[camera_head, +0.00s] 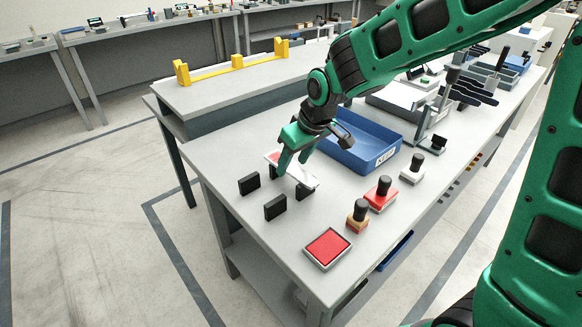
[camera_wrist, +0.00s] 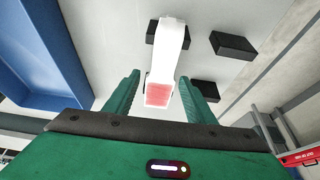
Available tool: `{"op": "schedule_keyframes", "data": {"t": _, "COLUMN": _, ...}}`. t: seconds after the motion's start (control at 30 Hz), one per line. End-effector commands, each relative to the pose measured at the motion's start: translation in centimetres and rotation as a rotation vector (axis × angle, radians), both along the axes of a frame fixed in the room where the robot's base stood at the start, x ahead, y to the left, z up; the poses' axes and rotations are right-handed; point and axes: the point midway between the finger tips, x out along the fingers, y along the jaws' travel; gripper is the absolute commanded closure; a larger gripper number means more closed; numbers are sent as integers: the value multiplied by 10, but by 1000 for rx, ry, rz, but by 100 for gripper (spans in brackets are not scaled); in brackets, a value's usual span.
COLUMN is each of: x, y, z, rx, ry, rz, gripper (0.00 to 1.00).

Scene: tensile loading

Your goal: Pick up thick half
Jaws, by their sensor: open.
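A white piece with a red end (camera_wrist: 167,50) lies between the two fingers of my gripper (camera_wrist: 159,80) in the wrist view. The fingers are open, with a gap showing on both sides of it. The red end points toward the palm. The far white end reaches over a black block (camera_wrist: 150,34). In the head view my gripper (camera_head: 291,163) is low over the near bench, and the white piece (camera_head: 305,179) shows partly behind the fingers. I cannot tell whether it is one half or where any break lies.
Two more black blocks stand left (camera_head: 249,183) and in front (camera_head: 275,207). A blue tray (camera_head: 352,160) is close behind my gripper. A red pad (camera_head: 327,248) and several black-handled stamps (camera_head: 381,194) stand to the right. A yellow rack (camera_head: 237,64) is on the far bench.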

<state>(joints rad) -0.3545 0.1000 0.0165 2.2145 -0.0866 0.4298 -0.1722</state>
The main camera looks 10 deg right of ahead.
Motion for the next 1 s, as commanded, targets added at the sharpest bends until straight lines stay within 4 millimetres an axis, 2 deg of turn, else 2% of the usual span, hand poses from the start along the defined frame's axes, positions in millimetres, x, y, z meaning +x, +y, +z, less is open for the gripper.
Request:
{"op": "schedule_keyframes", "data": {"t": 0.6, "x": 0, "y": 0, "z": -5, "rx": -1, "ry": 1, "rz": 0, "gripper": 50}}
{"op": "schedule_keyframes", "data": {"t": 0.67, "x": 0, "y": 0, "z": -4, "rx": 0, "ry": 0, "rz": 0, "gripper": 62}}
{"op": "schedule_keyframes", "data": {"t": 0.77, "x": 0, "y": 0, "z": -4, "rx": 0, "ry": 0, "rz": 0, "gripper": 86}}
{"op": "schedule_keyframes", "data": {"t": 1.0, "x": 0, "y": 0, "z": -4, "rx": 0, "ry": 0, "rz": 0, "gripper": 88}}
